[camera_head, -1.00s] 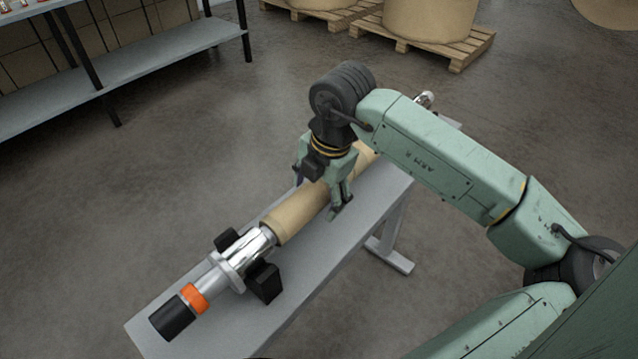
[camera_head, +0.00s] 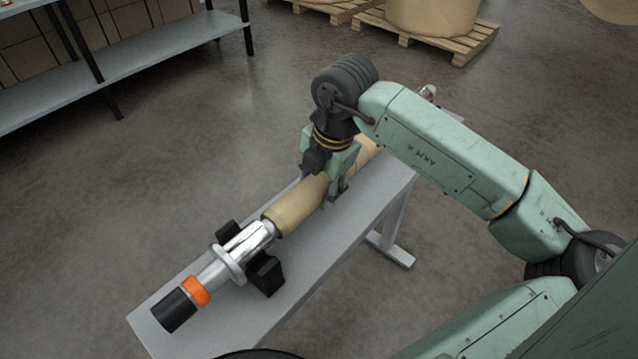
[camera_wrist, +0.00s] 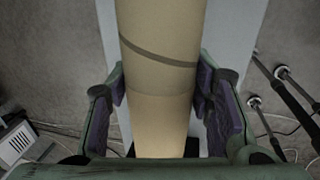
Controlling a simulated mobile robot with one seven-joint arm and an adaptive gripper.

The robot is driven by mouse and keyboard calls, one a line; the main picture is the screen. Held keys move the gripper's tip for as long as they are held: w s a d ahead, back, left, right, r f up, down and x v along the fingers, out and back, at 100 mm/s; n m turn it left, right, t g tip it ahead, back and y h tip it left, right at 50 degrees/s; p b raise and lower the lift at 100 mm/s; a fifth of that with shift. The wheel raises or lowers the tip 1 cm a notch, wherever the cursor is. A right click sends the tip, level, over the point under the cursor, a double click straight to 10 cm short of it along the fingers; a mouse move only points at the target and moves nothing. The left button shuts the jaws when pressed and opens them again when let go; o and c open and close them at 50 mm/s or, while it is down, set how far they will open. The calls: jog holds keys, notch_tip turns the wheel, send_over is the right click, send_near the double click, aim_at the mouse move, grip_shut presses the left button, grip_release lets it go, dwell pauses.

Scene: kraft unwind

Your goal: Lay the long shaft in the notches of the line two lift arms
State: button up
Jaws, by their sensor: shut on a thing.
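The long shaft (camera_head: 246,240) is silver with an orange ring (camera_head: 196,291) and a black end at the near left. It carries a brown cardboard core (camera_head: 297,206) around its middle. It lies lengthwise over a narrow grey bench (camera_head: 375,200), at a black cradle block (camera_head: 266,275). My gripper (camera_head: 322,186) is over the core and shut on it. In the wrist view the fingers (camera_wrist: 160,95) press on both sides of the core (camera_wrist: 160,50), which has a dark band. The shaft's far tip (camera_head: 428,91) shows behind my arm. No lift arms are recognisable in view.
A grey shelf rack (camera_head: 120,70) with boxes stands at the upper left. Wooden pallets (camera_head: 430,38) with large brown rolls stand at the back. The concrete floor (camera_head: 140,190) left of the bench is clear. In the wrist view, dark rods and cables lie at the right.

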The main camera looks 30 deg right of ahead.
grip_shut()
jog(key=o, duration=1.3)
grip_release()
jog(key=shift+o, duration=0.2)
notch_tip(320, 180, up, 12)
jog(key=s, duration=0.2)
jog(key=shift+d, duration=0.35)
jog(key=shift+s+f, duration=0.15)
